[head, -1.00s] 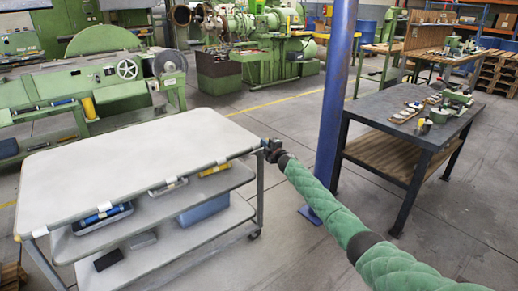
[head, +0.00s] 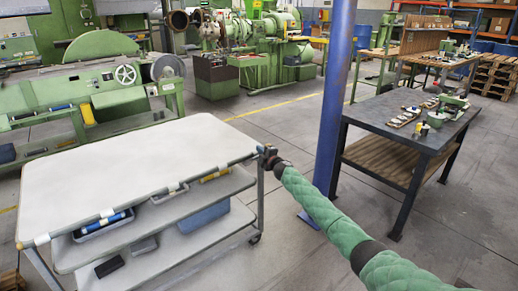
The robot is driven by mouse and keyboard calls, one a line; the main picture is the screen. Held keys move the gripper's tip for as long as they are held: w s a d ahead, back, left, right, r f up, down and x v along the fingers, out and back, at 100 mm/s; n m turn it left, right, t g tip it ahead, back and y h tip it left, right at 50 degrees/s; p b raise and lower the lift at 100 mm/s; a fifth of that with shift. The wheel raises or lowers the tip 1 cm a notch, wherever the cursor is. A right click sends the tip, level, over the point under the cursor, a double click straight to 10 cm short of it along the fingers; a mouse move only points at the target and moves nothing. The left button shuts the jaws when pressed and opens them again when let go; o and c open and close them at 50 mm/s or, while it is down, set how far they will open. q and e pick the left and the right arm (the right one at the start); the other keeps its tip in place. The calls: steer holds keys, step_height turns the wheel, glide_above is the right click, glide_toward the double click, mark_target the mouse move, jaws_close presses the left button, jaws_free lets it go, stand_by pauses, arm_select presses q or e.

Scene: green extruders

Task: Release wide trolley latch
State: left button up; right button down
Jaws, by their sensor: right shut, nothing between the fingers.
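The wide trolley (head: 130,170) stands at the left in the head view, with a pale top and two lower shelves. My right arm, in a green sleeve, reaches in from the lower right. My right gripper (head: 264,150) is at the trolley's right front corner, at the end of the top's edge. It is shut, with nothing visible between its fingers. The latch is too small to make out, and the gripper may cover it; I cannot tell whether they touch. My left gripper does not show.
A blue post (head: 335,100) stands just behind my right arm. A dark workbench (head: 385,122) with small parts is at the right. Trays and a blue bin (head: 202,215) lie on the trolley's shelves. Green machines fill the back.

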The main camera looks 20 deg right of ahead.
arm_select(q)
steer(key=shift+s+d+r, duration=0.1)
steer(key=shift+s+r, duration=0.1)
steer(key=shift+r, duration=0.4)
arm_select(e)
steer(key=v, duration=0.7)
steer(key=shift+s, duration=0.4)
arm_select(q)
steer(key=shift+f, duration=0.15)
